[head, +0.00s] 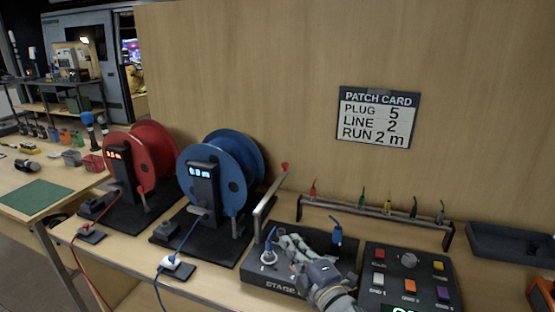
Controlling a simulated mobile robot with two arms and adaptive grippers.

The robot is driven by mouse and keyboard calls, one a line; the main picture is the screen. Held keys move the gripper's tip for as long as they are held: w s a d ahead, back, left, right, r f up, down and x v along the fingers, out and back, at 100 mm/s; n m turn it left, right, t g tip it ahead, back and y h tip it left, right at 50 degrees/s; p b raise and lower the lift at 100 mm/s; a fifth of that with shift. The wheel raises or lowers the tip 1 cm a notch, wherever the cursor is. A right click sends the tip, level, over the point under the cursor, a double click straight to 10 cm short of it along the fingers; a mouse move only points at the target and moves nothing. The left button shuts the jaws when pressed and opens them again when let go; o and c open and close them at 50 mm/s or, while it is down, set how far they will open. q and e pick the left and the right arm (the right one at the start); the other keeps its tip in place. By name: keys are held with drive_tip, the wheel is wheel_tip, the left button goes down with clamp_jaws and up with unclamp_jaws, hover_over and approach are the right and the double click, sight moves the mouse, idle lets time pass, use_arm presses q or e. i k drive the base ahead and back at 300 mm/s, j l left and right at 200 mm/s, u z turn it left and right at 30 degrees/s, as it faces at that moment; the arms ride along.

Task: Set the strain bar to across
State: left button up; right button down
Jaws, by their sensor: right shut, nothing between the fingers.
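The strain bar (269,197) is a grey bar with a red knob at its top end. It stands tilted up at the left edge of the black stage box (258,283), not lying across it. My right gripper (284,242) is shut and empty, low over the stage box. Its fingers are to the right of the bar's lower end and look close to a white ring socket with a blue plug (269,246); I cannot tell whether they touch. Another blue connector (336,232) stands at the box's back right. My left gripper is out of view.
A red reel (153,150) and a blue reel (232,165) stand to the left. A rack with several coloured plugs (375,211) is behind the box. A button panel (378,265) is to its right. A patch card (376,118) hangs on the wall.

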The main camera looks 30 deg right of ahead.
sight(262, 204)
drive_tip(key=i+l, duration=0.7)
drive_tip(key=i, duration=0.15)
